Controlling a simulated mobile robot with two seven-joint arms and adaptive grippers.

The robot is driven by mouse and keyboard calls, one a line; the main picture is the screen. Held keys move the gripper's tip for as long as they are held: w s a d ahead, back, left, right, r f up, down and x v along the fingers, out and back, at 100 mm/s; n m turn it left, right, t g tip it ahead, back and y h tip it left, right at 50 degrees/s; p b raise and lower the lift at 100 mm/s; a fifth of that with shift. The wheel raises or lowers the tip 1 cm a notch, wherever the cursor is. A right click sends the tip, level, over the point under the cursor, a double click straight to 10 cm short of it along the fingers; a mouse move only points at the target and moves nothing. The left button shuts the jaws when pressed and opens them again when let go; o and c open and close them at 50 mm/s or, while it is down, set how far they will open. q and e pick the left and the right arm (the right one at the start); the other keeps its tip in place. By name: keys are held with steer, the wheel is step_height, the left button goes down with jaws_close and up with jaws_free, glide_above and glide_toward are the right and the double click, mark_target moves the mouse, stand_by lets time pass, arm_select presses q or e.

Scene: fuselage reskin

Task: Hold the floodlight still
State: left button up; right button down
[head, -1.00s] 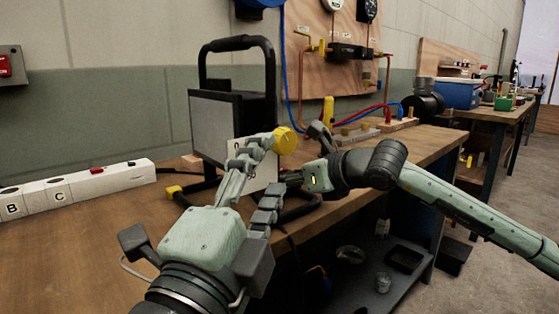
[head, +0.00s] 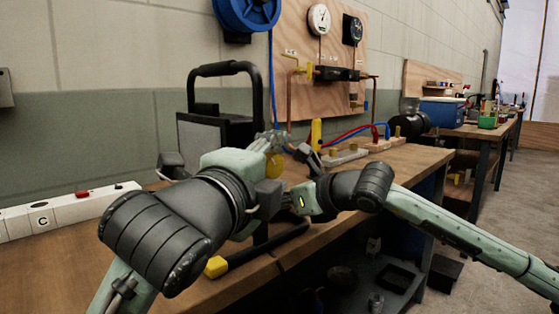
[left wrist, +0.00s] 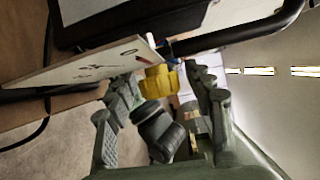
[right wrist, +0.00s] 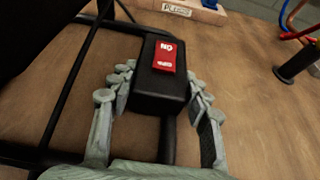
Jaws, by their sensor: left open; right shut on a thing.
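The black floodlight (head: 206,140) stands on the bench, with a tubular handle on top and a tubular stand. My left gripper (head: 276,150) is beside its right side and hides much of its lower part. In the left wrist view, a yellow knob (left wrist: 157,82) lies between the open fingers (left wrist: 165,80); contact is unclear. My right gripper (head: 300,176) is in front of the floodlight. In the right wrist view it (right wrist: 160,85) is shut on a black switch box (right wrist: 152,98) with a red rocker (right wrist: 166,57) and a cable.
A white card (left wrist: 85,68) is close to the left fingers. A white power strip (head: 70,209) lies at the left of the bench (head: 75,255). Behind stands a gauge board (head: 335,60) with pipes. Red and blue leads lie right of the floodlight. The front edge is near my arms.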

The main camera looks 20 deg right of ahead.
arm_select(q)
steer(key=shift+x, duration=1.45)
steer(key=shift+c, duration=0.3)
jaws_close()
